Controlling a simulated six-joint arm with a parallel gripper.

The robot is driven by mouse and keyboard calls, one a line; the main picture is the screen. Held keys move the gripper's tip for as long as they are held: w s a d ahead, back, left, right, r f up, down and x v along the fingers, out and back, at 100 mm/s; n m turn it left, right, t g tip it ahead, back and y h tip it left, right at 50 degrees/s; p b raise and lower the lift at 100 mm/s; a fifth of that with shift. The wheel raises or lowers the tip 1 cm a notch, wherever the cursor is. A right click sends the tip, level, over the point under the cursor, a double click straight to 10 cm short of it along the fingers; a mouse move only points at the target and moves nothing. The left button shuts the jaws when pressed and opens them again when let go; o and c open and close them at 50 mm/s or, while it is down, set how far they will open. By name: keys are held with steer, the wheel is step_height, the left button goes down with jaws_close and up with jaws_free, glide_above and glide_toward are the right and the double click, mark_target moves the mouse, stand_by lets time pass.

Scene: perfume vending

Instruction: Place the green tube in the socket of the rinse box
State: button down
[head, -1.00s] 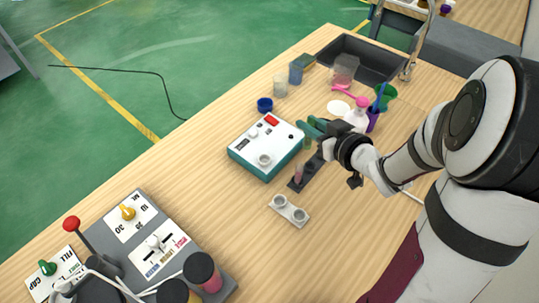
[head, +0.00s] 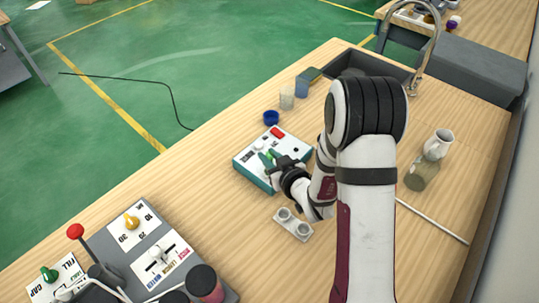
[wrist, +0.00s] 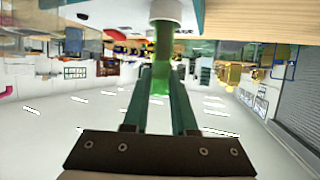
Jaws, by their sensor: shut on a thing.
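The rinse box (head: 247,170), white on top with teal sides, stands on the wooden bench in the head view. My gripper (head: 268,157) is over its top face at the socket side. In the wrist view my gripper (wrist: 163,92) is shut on the translucent green tube (wrist: 163,50), which lies between the two green fingers. The tube's far end meets the white round socket (wrist: 178,12) at the top edge of that view. How deep it sits in the socket cannot be told. In the head view the fingers and wrist hide most of the tube and the socket.
A grey two-hole holder (head: 293,224) stands just in front of the box. A blue cap (head: 271,117) and clear cups (head: 287,98) are behind it. A control panel (head: 125,240) is at front left.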

steer(key=c, duration=0.7)
jaws_free()
steer(key=shift+r, duration=0.2)
steer(key=v, duration=0.5)
steer(key=shift+s+d+r, duration=0.1)
steer(key=shift+s+d, duration=0.1)
steer(key=shift+s, duration=0.05)
steer(key=s+d+r+m+g+h, duration=0.4)
steer(key=s+d+m+g+h, duration=0.15)
steer(key=s+d, duration=0.2)
steer(key=s+a+r+m+g, duration=0.1)
steer(key=s+a+r+g, duration=0.1)
steer(key=s, duration=0.5)
steer(key=s+a+r+m+g+y, duration=0.1)
steer(key=s+a+m+g, duration=0.1)
steer(key=s, duration=0.5)
steer(key=s+a+r+m+g+y, duration=0.1)
steer(key=s+a+r+g, duration=0.1)
steer(key=s, duration=0.5)
steer(key=shift+s+a+r+m+g, duration=0.2)
steer(key=shift+a+r+m+g, duration=0.1)
steer(key=shift+g, duration=0.35)
